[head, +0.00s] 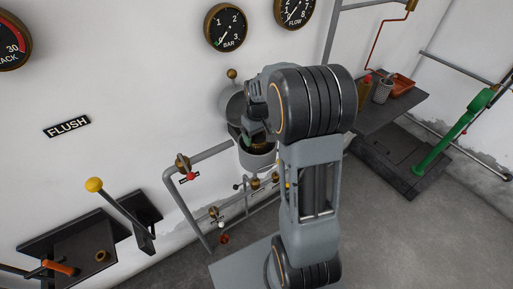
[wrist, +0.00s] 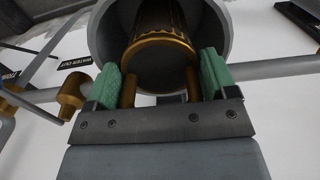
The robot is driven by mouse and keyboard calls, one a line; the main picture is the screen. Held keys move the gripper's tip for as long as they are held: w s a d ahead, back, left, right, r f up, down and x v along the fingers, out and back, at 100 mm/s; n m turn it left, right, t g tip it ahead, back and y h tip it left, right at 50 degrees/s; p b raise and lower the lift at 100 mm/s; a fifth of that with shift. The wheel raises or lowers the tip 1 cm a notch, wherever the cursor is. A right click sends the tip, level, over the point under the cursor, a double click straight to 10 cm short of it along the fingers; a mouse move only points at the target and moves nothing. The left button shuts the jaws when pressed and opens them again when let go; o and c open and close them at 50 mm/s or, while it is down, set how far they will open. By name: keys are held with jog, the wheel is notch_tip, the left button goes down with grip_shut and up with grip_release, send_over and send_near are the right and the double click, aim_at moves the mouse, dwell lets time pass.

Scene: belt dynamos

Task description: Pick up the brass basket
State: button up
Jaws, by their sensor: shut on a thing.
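The brass basket (wrist: 161,45) shows in the wrist view as a perforated golden cylinder with a dark bottom, inside the mouth of a grey round housing (wrist: 101,32). My gripper (wrist: 165,84) has green pads and is shut on the basket, with brass bars of it between the pads. In the head view a little of the basket (head: 261,145) shows at the housing, below my gripper (head: 256,138). My own arm covers much of that area, so how deep the basket sits cannot be told.
Pipes with valves, one with a red handle (head: 190,176), run beside and below the housing. A yellow-knobbed lever (head: 94,185) stands at the left. The floor at right is mostly clear.

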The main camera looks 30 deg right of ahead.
jog(key=c, duration=0.8)
jog(key=shift+o, duration=0.2)
jog(key=shift+r, duration=0.1)
